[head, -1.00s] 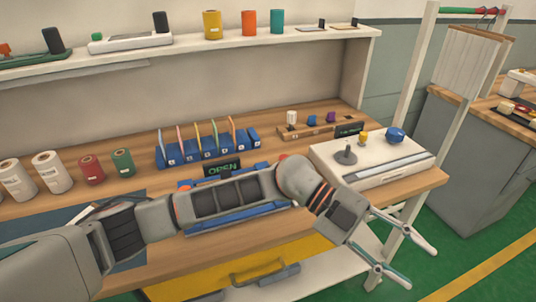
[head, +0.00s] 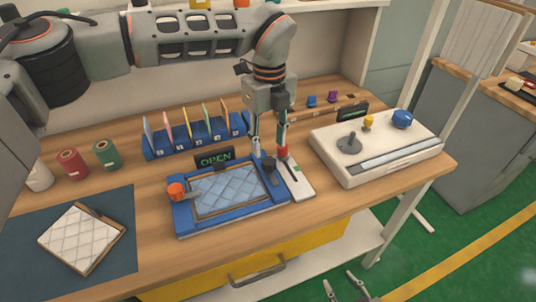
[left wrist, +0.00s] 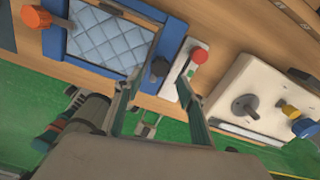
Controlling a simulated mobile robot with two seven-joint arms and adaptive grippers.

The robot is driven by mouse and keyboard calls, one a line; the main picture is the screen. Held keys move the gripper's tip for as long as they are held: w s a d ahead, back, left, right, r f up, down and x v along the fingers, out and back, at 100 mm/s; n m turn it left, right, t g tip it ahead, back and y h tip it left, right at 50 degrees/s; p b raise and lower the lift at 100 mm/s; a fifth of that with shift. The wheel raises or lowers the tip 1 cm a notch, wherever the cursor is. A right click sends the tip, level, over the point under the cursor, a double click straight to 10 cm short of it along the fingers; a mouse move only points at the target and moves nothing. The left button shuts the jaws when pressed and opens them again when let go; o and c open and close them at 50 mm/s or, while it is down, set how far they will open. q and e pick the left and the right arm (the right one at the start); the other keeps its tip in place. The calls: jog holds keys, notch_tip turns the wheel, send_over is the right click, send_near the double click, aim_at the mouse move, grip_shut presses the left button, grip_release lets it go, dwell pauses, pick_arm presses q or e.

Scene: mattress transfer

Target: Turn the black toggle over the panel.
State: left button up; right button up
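The panel is a light-blue quilted pad (head: 230,188) in a blue frame (head: 183,225). The black toggle (head: 270,166) stands at the frame's right edge; it also shows in the left wrist view (left wrist: 160,68). An orange toggle (head: 175,191) is at the left edge. My left gripper (head: 268,154) points down over the black toggle, open. In the left wrist view its fingers (left wrist: 160,92) are spread, with the toggle between and slightly beyond the tips; no contact is clear. My right gripper (head: 345,288) is low at the bottom edge, its fingers apart and empty.
A white strip with a red button (left wrist: 199,56) lies close to the right of the frame. A white box with a grey lever (head: 349,144) stands further right. An "OPEN" sign (head: 214,158) and blue rack (head: 200,145) are behind. A white quilted pad (head: 78,238) lies left.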

aim_at(269, 161)
pick_arm(q)
notch_tip(269, 161, down, 6)
jog(key=shift+r, duration=0.1)
dwell(0.4)
jog(key=c, duration=1.1)
